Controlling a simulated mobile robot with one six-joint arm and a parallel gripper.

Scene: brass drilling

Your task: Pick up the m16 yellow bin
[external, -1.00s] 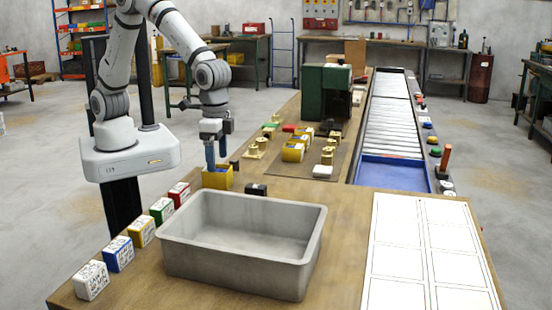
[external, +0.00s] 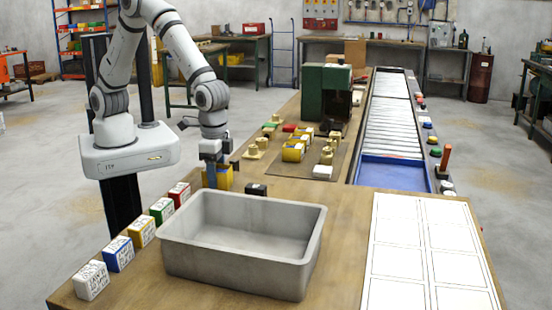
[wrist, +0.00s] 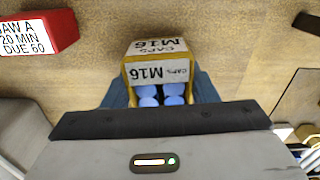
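The M16 yellow bin (external: 224,180) stands on the bench behind the grey tub. In the wrist view it shows as a yellow bin (wrist: 128,73) with white M16 labels and several blue caps inside. My gripper (external: 218,172) is down at the bin, pointing downward. Its blue fingers flank the bin on the left and right in the wrist view (wrist: 160,88). I see no clear gap between fingers and bin, but contact is hidden. One finger covers part of the bin in the external view.
A grey tub (external: 240,244) stands just in front of the bin. A small black block (external: 256,189) sits to the right. A white panel sheet (external: 425,250) lies at right.

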